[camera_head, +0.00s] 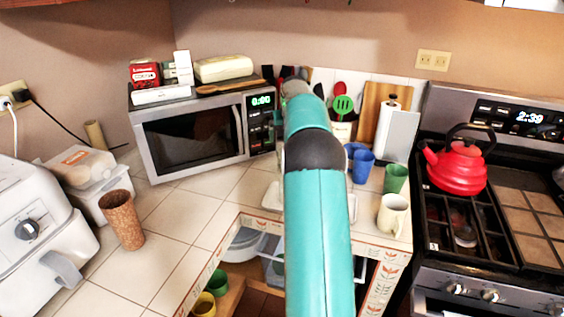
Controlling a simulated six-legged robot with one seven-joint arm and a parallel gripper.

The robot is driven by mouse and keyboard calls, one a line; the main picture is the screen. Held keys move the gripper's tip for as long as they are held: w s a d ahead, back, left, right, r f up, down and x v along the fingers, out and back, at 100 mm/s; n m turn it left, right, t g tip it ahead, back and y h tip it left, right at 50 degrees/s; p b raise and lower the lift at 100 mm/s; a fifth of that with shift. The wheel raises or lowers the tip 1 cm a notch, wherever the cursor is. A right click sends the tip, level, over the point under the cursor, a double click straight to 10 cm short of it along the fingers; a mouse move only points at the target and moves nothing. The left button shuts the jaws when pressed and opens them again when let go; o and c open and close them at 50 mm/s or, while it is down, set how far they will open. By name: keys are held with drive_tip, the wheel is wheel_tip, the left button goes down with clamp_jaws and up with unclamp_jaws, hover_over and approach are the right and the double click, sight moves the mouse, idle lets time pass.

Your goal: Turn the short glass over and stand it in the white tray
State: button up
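My teal arm rises through the middle of the view and covers part of the counter. My gripper is not visible; the arm hides it or it lies out of sight. A pale edge, perhaps the white tray (270,198), shows on the counter just left of the arm, and most of it is hidden. I cannot make out a short clear glass. To the right of the arm stand a blue cup (363,166), a green cup (395,179) and a cream mug (393,216).
A microwave (192,138) stands at the back left. A brown textured tumbler (122,219) and a white appliance (36,225) are at left. A paper towel holder (395,133) stands behind the cups. A red kettle (459,165) sits on the stove. Left counter tiles (185,215) are clear.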

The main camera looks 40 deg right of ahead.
drive_tip(key=x, duration=1)
drive_tip(key=shift+s+a, duration=0.15)
drive_tip(key=shift+r, duration=0.1)
drive_tip(key=c, duration=1.2)
